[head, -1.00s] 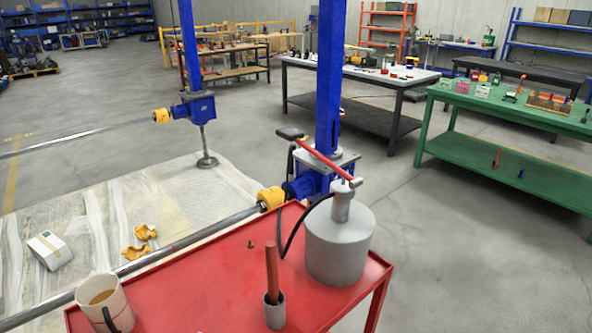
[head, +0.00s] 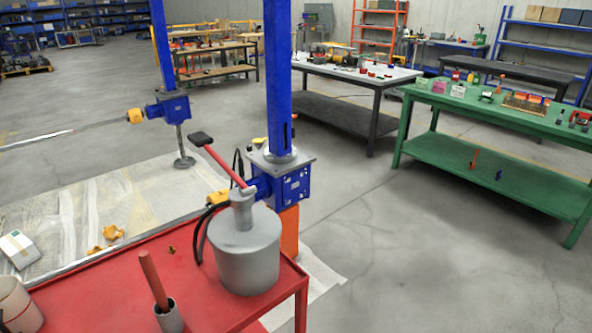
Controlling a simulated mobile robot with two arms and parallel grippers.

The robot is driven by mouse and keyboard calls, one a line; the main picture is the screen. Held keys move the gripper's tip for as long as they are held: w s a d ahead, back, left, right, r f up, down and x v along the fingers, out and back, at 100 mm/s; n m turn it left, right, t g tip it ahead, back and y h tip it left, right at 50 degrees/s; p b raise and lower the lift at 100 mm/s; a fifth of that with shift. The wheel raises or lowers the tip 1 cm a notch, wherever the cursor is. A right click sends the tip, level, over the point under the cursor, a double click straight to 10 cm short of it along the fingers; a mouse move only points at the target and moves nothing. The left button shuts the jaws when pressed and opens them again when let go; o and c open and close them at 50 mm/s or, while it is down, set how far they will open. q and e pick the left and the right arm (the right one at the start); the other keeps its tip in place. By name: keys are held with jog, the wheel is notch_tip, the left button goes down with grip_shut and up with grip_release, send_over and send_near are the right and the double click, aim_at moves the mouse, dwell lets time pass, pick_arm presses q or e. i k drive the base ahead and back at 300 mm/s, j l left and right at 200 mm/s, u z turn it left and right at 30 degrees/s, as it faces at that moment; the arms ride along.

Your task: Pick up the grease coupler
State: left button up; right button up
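A small dark brass-coloured piece (head: 171,249) lies on the red table top (head: 110,275), left of the grey grease pump (head: 245,250). It may be the grease coupler, but it is too small to tell. The pump is a grey bucket with a red lever (head: 222,162) ending in a black grip. A black hose (head: 197,245) loops down the pump's left side, and I cannot make out its end. Neither of my grippers is in view.
On the red table, a grey cup (head: 169,318) holds a red rod (head: 153,280), and a mug (head: 15,303) stands at the left edge. A blue screw jack (head: 285,185) rises just behind the pump. The floor (head: 400,270) to the right is clear.

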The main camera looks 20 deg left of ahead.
aim_at(240, 164)
jog(key=i+l+z, duration=0.2)
jog(key=i+l, duration=0.15)
jog(key=i+l+z, duration=0.25)
jog(key=i, duration=0.3)
jog(key=i+l+z, duration=0.2)
jog(key=i, duration=0.25)
jog(key=i+u, duration=0.7)
jog(key=i+l+u, duration=0.35)
jog(key=i+j+u, duration=0.1)
jog(key=u, duration=0.35)
jog(key=i+u, duration=0.25)
jog(key=u, duration=0.15)
jog(key=i+l+u, duration=0.1)
jog(key=u, duration=0.35)
jog(key=i+l+u, duration=0.1)
jog(key=i+u, duration=0.15)
jog(key=u, duration=0.2)
jog(key=i+l+u, duration=0.15)
jog(key=u, duration=0.25)
jog(key=i+l+u, duration=0.1)
jog(key=l+u, duration=0.15)
jog(key=u, duration=0.2)
jog(key=i+l+u, duration=0.25)
jog(key=u, duration=0.2)
jog(key=i+l+u, duration=0.25)
jog(key=u, duration=0.2)
jog(key=i+l+u, duration=0.1)
jog(key=l+u, duration=0.3)
jog(key=l, duration=0.1)
